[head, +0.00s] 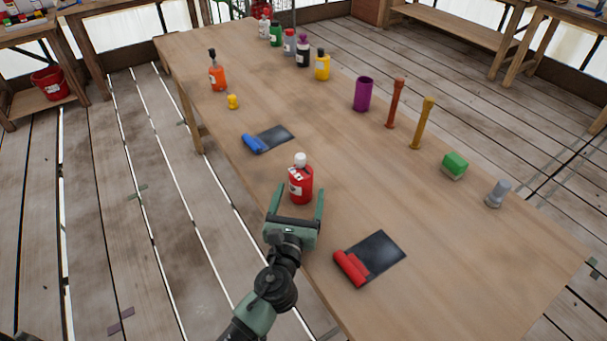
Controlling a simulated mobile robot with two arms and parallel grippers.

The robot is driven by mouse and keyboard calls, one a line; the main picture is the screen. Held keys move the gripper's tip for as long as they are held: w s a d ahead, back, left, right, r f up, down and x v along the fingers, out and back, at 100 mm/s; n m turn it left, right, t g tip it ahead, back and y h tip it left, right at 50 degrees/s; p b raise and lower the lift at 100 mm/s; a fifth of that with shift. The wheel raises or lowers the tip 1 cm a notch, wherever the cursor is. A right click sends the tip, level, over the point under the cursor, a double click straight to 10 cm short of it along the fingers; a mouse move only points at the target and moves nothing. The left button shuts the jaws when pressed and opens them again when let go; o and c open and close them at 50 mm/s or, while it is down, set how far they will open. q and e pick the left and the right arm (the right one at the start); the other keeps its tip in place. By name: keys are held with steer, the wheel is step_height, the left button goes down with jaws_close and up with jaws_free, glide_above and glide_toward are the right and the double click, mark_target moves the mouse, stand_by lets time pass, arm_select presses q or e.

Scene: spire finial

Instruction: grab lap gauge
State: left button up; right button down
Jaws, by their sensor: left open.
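I cannot tell for certain which object is the lap gauge. Small candidates are a green block (454,165) and a grey cylinder-like piece (497,194), both near the table's right edge, and a small yellow piece (232,102) at the left edge. My left gripper (295,203) is open at the table's near-left edge, its fingers pointing at a red bottle with a white cap (300,184). The bottle stands upright at the fingertips; whether it is between them or just beyond is unclear. My right gripper is not in view.
The wooden table (440,240) also holds a red roll on a dark sheet (380,255), a blue roll on a dark sheet (272,137), a purple cup (363,94), brown (396,103) and yellow (423,123) posts, an orange bottle (217,76) and several far bottles. The table's middle is clear.

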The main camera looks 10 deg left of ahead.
mark_target(303, 174)
arm_select(q)
steer(key=w, duration=0.2)
steer(key=shift+w+a+r, duration=0.15)
steer(key=shift+w+r, duration=0.15)
steer(key=w, duration=0.3)
steer(key=shift+w+a, duration=0.2)
steer(key=shift+w, duration=0.2)
steer(key=shift+w+f, duration=0.1)
steer(key=shift+w, duration=0.2)
steer(key=c, duration=1.6)
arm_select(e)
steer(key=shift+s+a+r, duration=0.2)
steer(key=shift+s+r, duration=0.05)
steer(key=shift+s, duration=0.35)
